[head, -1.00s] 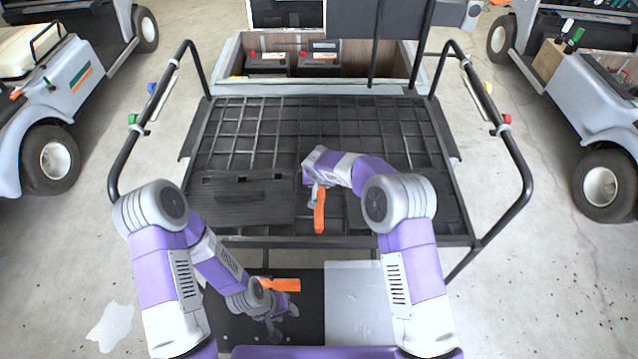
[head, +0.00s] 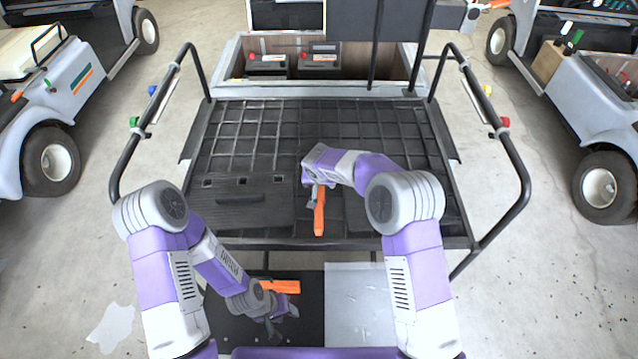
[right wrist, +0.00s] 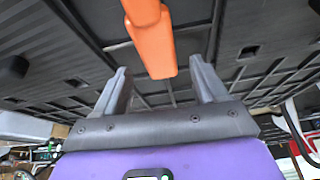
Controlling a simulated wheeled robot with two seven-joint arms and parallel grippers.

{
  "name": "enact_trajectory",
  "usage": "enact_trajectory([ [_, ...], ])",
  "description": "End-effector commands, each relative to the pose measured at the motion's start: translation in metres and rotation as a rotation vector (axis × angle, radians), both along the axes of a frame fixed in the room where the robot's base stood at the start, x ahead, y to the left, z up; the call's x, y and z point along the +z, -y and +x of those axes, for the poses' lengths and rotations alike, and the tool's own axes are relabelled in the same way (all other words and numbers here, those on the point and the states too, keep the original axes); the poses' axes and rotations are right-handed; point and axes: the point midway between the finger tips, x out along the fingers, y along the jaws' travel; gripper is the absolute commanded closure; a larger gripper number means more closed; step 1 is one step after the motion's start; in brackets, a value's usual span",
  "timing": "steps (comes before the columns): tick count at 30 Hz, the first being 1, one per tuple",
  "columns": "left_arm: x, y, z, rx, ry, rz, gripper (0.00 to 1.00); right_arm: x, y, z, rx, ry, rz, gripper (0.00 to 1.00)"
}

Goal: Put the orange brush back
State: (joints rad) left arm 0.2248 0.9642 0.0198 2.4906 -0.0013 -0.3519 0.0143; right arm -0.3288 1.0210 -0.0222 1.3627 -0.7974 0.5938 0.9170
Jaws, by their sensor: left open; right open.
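A long orange handle (head: 319,212) lies on the dark grid deck in the head view, just below my right gripper (head: 314,193). In the right wrist view the orange handle (right wrist: 150,38) shows beyond the open fingers of my right gripper (right wrist: 160,88), with its end between their lines; I see no finger closed on it. A second orange piece (head: 280,286) shows beside my left gripper (head: 287,312), low over the dark panel. My left gripper is open. No bristles show, so I cannot tell which orange piece is the brush.
A black case (head: 240,205) lies on the deck left of the handle. Black rails (head: 515,150) flank the deck. Two batteries (head: 268,64) sit in a bay behind it. A light grey panel (head: 358,300) lies at the front right. Other carts stand at both sides.

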Motion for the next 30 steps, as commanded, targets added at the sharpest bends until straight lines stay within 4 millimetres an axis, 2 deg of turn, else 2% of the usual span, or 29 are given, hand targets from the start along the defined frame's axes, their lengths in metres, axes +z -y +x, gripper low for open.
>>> enact_trajectory([
  [1,0.004,0.0,0.0,0.0,0.0,0.0,0.57,0.015,0.0,-0.004,0.002,0.003,0.0,0.28],
  [6,0.011,0.0,0.0,0.0,0.0,0.0,0.57,0.048,0.0,-0.019,0.001,0.003,0.0,0.28],
  [12,0.015,0.0,0.0,0.0,0.0,0.0,0.57,0.073,0.001,-0.031,0.001,0.001,0.0,0.28],
  [17,0.016,0.0,0.0,0.0,0.0,0.0,0.57,0.079,0.001,-0.035,0.001,0.0,0.0,0.28],
  [30,0.016,0.0,0.0,0.0,0.0,0.0,0.57,0.079,0.0,-0.035,0.001,0.0,0.0,0.28],
])
